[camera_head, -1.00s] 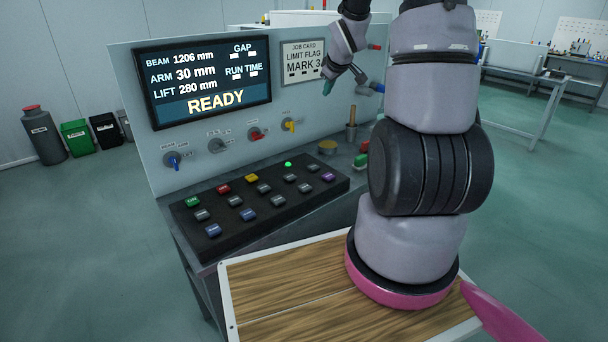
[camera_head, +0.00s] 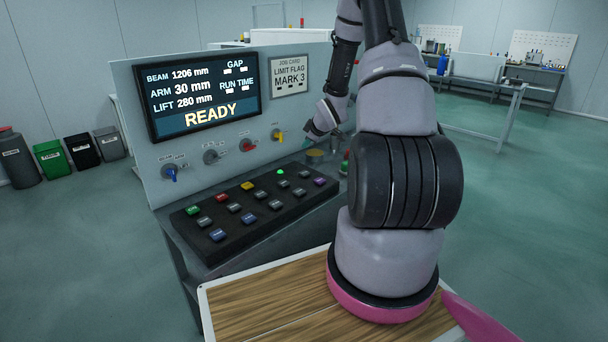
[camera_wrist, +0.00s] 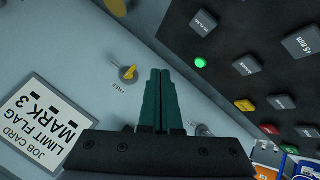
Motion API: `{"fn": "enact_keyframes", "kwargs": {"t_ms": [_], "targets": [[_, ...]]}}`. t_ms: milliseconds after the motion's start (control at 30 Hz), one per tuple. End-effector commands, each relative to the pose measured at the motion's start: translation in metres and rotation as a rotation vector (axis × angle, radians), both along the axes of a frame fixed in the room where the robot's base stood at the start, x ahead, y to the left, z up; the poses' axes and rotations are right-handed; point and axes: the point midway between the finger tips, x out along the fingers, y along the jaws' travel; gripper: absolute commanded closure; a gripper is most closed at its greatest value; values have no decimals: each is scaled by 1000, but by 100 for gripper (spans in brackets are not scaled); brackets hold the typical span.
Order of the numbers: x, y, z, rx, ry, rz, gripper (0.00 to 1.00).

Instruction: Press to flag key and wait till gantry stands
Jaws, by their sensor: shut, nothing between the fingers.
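The key panel (camera_head: 240,222) is a black sloped box with several coloured and grey keys. A grey key whose label looks like TO FLAG (camera_wrist: 204,22) is at the top of the wrist view; the same key (camera_head: 303,174) seems to sit right of the lit green lamp (camera_head: 281,171) in the head view. My gripper (camera_head: 308,141) is beyond the panel's back right end, near the upright board, apart from the keys. Its teal fingers (camera_wrist: 160,78) are together and empty. The display (camera_head: 205,93) reads READY, beam 1206, arm 30, lift 280 mm. I cannot identify the gantry.
A job card (camera_head: 289,76) reads LIMIT FLAG MARK 3. Several knobs stick out of the board, including a yellow one (camera_head: 278,134) close to my gripper. A yellow-topped round object (camera_head: 314,153) stands behind the panel's right end. A wooden-topped table (camera_head: 265,300) is in front.

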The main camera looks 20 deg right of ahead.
Motion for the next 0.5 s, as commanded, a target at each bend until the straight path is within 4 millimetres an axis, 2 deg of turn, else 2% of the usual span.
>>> {"fn": "enact_keyframes", "kwargs": {"t_ms": [167,500], "targets": [[0,1,-12,2,4,-1,100],[-1,0,-59,3,4,-2,100]]}}
